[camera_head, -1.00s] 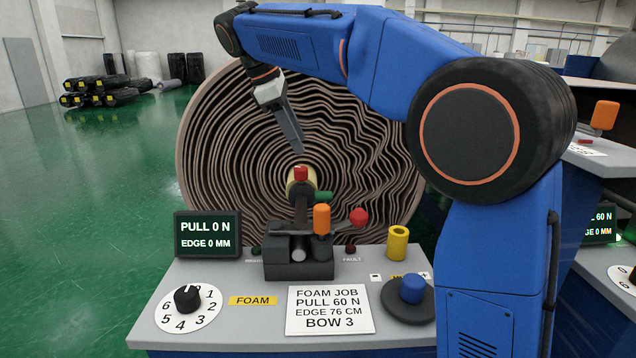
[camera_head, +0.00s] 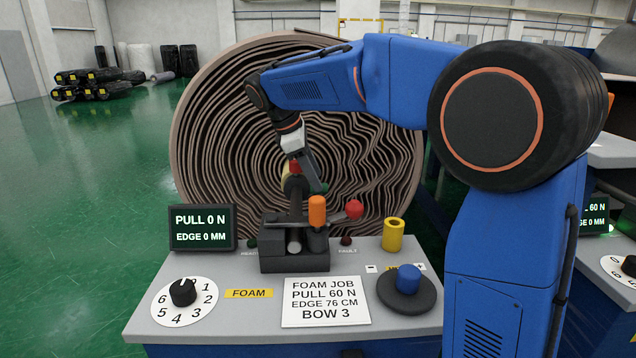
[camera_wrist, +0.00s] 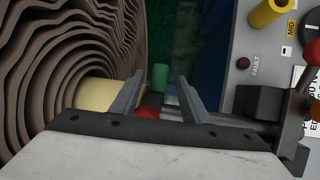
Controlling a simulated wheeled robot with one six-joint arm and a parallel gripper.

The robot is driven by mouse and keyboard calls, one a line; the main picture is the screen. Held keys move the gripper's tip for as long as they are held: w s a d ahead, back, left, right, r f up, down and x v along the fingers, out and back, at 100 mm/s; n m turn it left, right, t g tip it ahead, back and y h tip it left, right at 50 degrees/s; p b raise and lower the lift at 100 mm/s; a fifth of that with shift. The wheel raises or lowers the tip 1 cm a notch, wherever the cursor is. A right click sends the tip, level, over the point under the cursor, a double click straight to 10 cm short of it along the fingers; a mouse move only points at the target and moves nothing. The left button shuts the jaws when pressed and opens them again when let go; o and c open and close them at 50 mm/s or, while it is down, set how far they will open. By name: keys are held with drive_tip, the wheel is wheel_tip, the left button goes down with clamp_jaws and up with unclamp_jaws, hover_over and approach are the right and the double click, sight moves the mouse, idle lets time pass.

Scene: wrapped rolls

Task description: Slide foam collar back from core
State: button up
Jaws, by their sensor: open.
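A large foam roll (camera_head: 220,130) stands upright behind the console, its wavy brown layers facing me. A pale yellow tube (camera_head: 289,186) sticks out of its centre; I cannot tell collar from core on it. In the wrist view this tube (camera_wrist: 92,94) lies left of the fingers, its end close to or touching the left finger. My gripper (camera_wrist: 160,88) is open, with no tube between its fingers. A red piece (camera_wrist: 147,113) and a green piece (camera_wrist: 160,76) show behind the gap. In the head view my gripper (camera_head: 315,182) is beside the tube, partly over it.
The grey console (camera_head: 230,315) carries a dark clamp block (camera_head: 285,262), an orange-handled lever (camera_head: 317,210), a red knob (camera_head: 354,208), a yellow cylinder (camera_head: 393,235) and a blue button (camera_head: 409,279). The screen (camera_head: 204,228) reads PULL 0 N, EDGE 0 MM.

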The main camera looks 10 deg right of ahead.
drive_tip(key=shift+x, duration=1.45)
clamp_jaws()
drive_tip(key=s+a, duration=0.1)
drive_tip(key=s, duration=0.6)
drive_tip(key=shift+a, duration=0.25)
drive_tip(key=shift+s, duration=0.15)
unclamp_jaws()
